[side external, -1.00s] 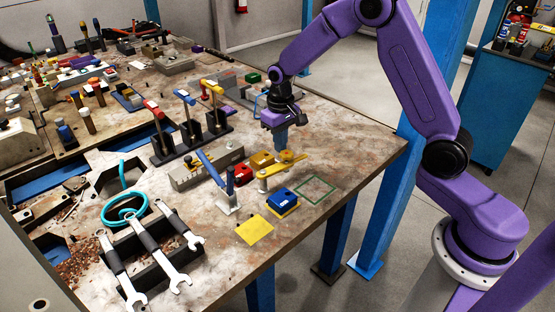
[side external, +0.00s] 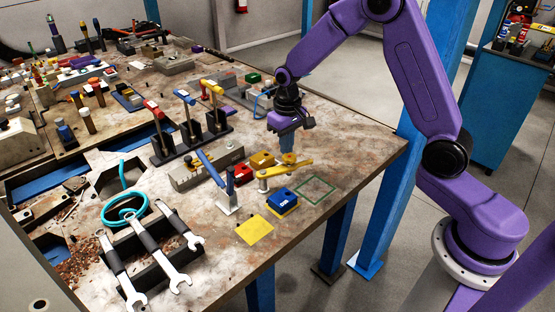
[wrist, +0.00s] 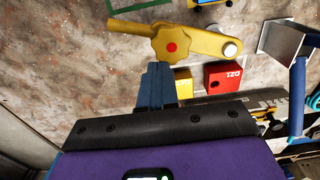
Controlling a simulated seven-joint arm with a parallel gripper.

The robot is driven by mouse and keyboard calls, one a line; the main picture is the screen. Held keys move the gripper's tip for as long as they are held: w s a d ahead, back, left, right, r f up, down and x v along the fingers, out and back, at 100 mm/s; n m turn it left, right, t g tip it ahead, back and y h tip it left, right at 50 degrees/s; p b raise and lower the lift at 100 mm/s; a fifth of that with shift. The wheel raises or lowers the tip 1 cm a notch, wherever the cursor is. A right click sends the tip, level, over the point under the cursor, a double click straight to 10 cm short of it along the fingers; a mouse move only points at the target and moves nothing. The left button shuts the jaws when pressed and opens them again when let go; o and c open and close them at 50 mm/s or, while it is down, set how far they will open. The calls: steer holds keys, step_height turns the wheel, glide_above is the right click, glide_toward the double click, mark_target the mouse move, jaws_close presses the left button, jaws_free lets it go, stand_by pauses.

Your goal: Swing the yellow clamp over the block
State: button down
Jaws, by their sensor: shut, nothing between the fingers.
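The yellow clamp (side external: 295,166) is a flat arm with a lobed knob, red at its centre in the wrist view (wrist: 186,42). It pivots on a pale post at its left end in the side view. My gripper (side external: 287,156) is shut and empty, its blue fingers pointing down just behind the clamp arm. In the wrist view the fingertips (wrist: 158,66) are close to the knob's edge; I cannot tell if they touch. A blue block (side external: 283,199) on a yellow base lies in front of the clamp. The arm is not over it.
A yellow block (side external: 262,159) and a red block (side external: 243,173) stand behind the clamp. A blue-handled toggle clamp (side external: 228,187) stands at left. A green outlined square (side external: 317,188) and a yellow square (side external: 254,230) mark the table. The table's right side is clear.

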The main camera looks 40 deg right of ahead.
mark_target(295, 158)
steer(key=shift+s, duration=0.85)
stand_by(0.3)
steer(key=shift+s+a, duration=0.2)
steer(key=shift+s, duration=0.4)
steer(key=shift+s+a, duration=0.1)
steer(key=shift+s, duration=0.05)
steer(key=shift+s+a, duration=0.2)
steer(key=shift+s, duration=0.35)
